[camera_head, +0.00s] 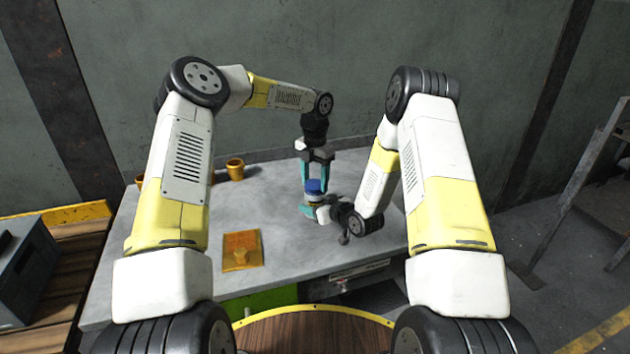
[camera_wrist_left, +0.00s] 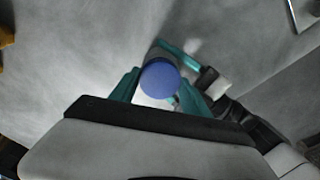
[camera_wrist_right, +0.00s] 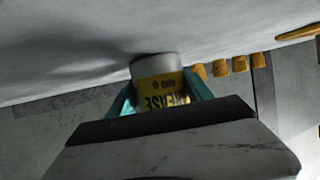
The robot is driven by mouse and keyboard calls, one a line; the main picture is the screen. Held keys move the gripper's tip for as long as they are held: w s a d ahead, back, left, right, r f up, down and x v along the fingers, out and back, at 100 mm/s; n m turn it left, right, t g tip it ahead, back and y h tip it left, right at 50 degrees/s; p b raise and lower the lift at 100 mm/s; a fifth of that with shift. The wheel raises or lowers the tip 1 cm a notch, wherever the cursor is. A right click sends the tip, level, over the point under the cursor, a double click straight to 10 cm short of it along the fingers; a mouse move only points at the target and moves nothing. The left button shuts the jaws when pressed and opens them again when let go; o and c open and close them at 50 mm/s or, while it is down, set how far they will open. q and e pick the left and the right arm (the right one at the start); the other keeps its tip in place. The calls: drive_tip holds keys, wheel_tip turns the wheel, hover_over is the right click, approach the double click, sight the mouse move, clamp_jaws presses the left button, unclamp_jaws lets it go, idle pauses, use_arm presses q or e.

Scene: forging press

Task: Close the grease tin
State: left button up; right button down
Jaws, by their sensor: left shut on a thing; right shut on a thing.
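The grease tin (camera_head: 314,198) stands upright on the grey table, small and partly covered by my grippers in the head view. Its white and yellow side with dark lettering fills the middle of the right wrist view (camera_wrist_right: 160,85). My right gripper (camera_wrist_right: 160,98) is shut around the tin's body from the side. A blue lid (camera_head: 314,186) is over the tin's top, and its round face shows in the left wrist view (camera_wrist_left: 160,79). My left gripper (camera_head: 315,180) points straight down, its teal fingers shut on the lid. Whether the lid is fully seated cannot be told.
An orange cup (camera_head: 235,168) stands at the back left of the table (camera_head: 275,190); several orange cups show in the right wrist view (camera_wrist_right: 239,63). An orange flat piece (camera_head: 242,250) lies front left. The table between these and the tin is clear.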

use_arm(q)
drive_tip(key=o, duration=1.3)
drive_tip(key=shift+r, duration=2.3)
drive_tip(key=shift+c, duration=0.4)
